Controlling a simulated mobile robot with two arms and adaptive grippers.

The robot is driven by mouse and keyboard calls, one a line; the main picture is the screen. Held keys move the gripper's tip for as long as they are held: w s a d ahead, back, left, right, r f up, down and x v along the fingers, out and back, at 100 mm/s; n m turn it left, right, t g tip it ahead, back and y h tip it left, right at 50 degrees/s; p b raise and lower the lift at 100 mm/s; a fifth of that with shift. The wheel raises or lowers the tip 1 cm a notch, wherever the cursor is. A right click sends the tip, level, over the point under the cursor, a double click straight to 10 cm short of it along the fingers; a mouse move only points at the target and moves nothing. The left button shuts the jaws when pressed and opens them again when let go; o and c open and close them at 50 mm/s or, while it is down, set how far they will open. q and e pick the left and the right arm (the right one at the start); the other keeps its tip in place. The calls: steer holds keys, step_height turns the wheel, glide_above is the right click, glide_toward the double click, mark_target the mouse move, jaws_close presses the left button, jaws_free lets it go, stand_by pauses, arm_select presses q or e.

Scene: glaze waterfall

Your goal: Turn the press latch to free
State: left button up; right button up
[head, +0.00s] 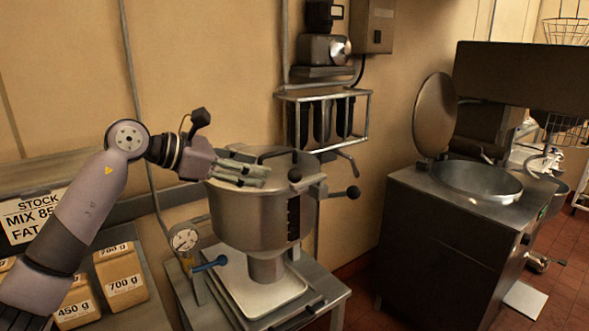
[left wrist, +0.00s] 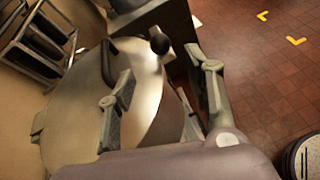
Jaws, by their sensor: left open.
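The press is a steel pot (head: 245,215) standing on a pedestal, with a lid (left wrist: 80,125) that fills much of the left wrist view. Levers with black knobs sit at its right rim: one knob (head: 295,175) is at the rim and another (head: 352,191) sticks out to the right. I cannot tell for certain which lever is the latch. My left gripper (head: 262,177) is open above the lid, its fingers pointing right toward the rim knob. In the left wrist view, a black knob (left wrist: 159,42) shows beyond and between the spread fingers (left wrist: 165,88), apparently not touched. My right gripper is not in view.
A pressure gauge (head: 184,239) and a blue-handled valve (head: 210,264) stand left of the press. A wall rack (head: 325,97) hangs behind it. A steel cabinet (head: 450,235) with an open round lid (head: 435,115) is to the right. Labelled bags (head: 122,275) lie at lower left.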

mark_target(289, 173)
arm_select(q)
steer(key=p+x, duration=0.3)
steer(key=x, duration=0.7)
steer(key=shift+r+p, duration=0.2)
steer(key=shift+p, duration=0.1)
steer(key=shift+w+d+f, duration=0.3)
steer(key=shift+d+f, duration=0.1)
steer(key=shift+d, duration=0.15)
steer(key=shift+c, duration=0.2)
steer(key=shift+r, duration=0.1)
jaws_close()
